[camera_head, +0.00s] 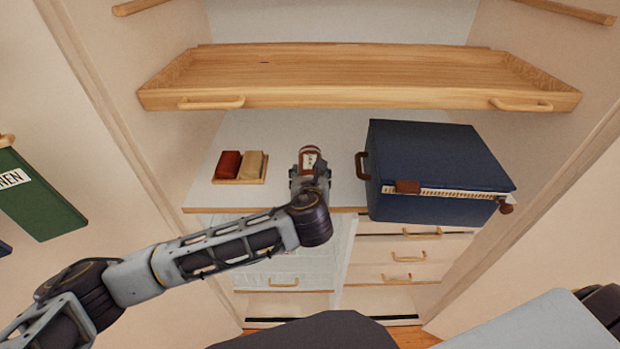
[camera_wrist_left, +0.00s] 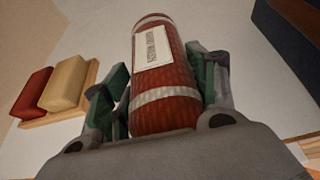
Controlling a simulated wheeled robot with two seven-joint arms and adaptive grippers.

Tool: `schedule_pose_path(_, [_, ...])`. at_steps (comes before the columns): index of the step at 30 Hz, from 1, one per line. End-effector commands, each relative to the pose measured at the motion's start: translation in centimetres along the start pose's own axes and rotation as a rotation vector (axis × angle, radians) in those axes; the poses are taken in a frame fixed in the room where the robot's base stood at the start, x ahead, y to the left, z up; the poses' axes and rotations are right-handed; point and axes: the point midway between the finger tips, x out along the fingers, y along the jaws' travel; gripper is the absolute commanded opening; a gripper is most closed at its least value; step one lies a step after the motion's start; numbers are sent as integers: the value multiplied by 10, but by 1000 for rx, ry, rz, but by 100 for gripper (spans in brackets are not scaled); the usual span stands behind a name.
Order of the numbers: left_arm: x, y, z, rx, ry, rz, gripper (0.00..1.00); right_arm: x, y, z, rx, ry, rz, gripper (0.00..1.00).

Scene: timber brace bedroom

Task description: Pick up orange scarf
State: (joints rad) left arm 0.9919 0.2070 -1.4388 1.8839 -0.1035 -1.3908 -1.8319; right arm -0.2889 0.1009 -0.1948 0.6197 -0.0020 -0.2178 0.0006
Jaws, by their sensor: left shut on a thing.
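The orange scarf (camera_head: 310,158) is a rust-red knitted roll with pale bands and a white printed label. It stands over the white shelf top in the head view, and it fills the middle of the left wrist view (camera_wrist_left: 165,75). My left gripper (camera_head: 310,178) is shut on it, with one finger on each side of the roll. Whether the lower end touches the shelf top is hard to tell. My right gripper is not in view.
A wooden tray (camera_head: 238,182) with a red block (camera_head: 228,165) and a beige block (camera_head: 252,165) lies left of the scarf. A blue case (camera_head: 435,155) stands close on the right. A wooden pull-out shelf (camera_head: 360,75) hangs above. Drawers (camera_head: 395,272) lie below.

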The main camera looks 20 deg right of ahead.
Motion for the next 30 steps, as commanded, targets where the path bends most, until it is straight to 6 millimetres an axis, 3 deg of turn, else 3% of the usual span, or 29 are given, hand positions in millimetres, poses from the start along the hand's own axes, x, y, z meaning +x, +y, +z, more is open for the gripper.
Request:
schedule_pose_path(15, [-28,0,67,-1,-5,-1,32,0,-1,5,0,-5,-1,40])
schedule_pose_path(21, [-33,0,79,0,-3,-1,32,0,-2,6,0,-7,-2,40])
schedule_pose_path(30, [-34,0,81,0,-2,-1,31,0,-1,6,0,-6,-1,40])
